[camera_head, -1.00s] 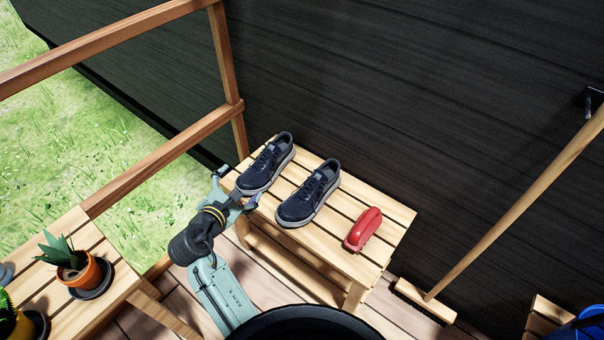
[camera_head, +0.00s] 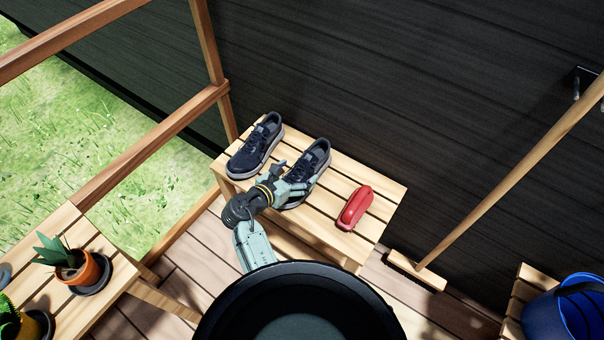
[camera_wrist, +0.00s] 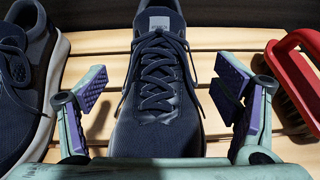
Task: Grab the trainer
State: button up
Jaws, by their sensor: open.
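Two dark navy trainers with pale soles stand side by side on a slatted wooden bench. The right trainer (camera_head: 310,163) is partly hidden by my gripper (camera_head: 292,178) in the head view. In the wrist view this trainer (camera_wrist: 157,85) lies centred between my open fingers (camera_wrist: 160,100), with its laces facing up and its toe nearest me. A finger stands on each side of it, with a visible gap on the right. The left trainer (camera_head: 256,147) also shows at the left of the wrist view (camera_wrist: 25,75).
A red-handled brush (camera_head: 355,207) lies on the bench (camera_head: 378,215) right of the trainers, close to my right finger in the wrist view. A dark wall (camera_head: 400,90) rises behind. A broom (camera_head: 500,195) leans at right, near a blue bucket (camera_head: 565,310). Potted plants (camera_head: 75,265) stand at left.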

jog(key=shift+x, duration=0.9)
jog(key=shift+a, duration=0.1)
jog(key=c, duration=1.6)
jog(key=shift+o, duration=0.2)
jog(key=shift+r, duration=0.1)
